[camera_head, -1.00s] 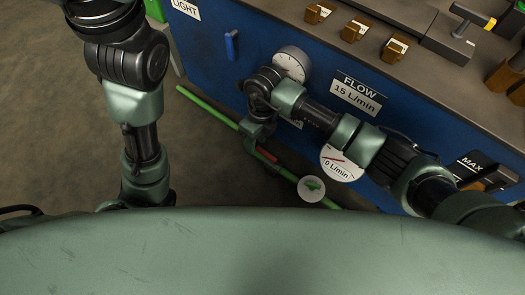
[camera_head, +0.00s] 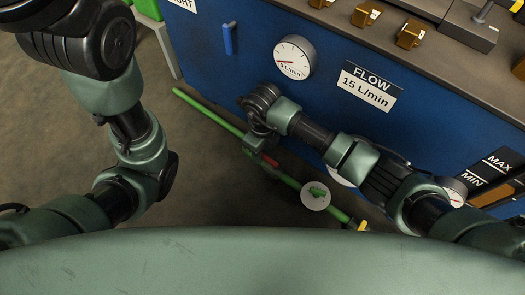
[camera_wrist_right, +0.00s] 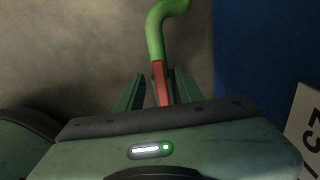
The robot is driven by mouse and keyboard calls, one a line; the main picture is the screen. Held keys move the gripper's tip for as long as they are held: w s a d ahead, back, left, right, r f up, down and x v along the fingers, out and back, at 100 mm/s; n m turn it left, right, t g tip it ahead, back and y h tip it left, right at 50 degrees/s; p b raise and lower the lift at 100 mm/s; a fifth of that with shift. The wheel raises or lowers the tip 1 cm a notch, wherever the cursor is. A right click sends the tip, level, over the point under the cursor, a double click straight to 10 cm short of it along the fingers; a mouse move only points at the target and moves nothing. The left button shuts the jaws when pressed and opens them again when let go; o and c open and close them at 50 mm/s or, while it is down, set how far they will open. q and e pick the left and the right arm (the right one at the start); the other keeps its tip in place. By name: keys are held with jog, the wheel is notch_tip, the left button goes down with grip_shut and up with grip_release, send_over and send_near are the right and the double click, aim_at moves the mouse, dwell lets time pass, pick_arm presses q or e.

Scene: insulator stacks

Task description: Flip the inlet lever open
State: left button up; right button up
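A red lever piece (camera_head: 269,160) shows at the green pipe (camera_head: 205,111) in front of the blue cabinet; I take it as the inlet lever. My right gripper (camera_head: 257,146) is over it, its fingers mostly hidden in the head view. In the right wrist view the red piece (camera_wrist_right: 160,83) lies between the two spread fingertips (camera_wrist_right: 157,88), with a gap on each side. A green curved piece (camera_wrist_right: 156,30) continues beyond it. My left arm is folded at the left, and its gripper is out of view.
A white disc with a green handle (camera_head: 316,196) sits along the pipe. A round gauge (camera_head: 294,57) and a FLOW 15 L/min label (camera_head: 368,87) are on the blue cabinet (camera_head: 255,40). Brass blocks (camera_head: 366,14) stand on its top. Floor left of the pipe is clear.

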grip_shut()
dwell(1.4)
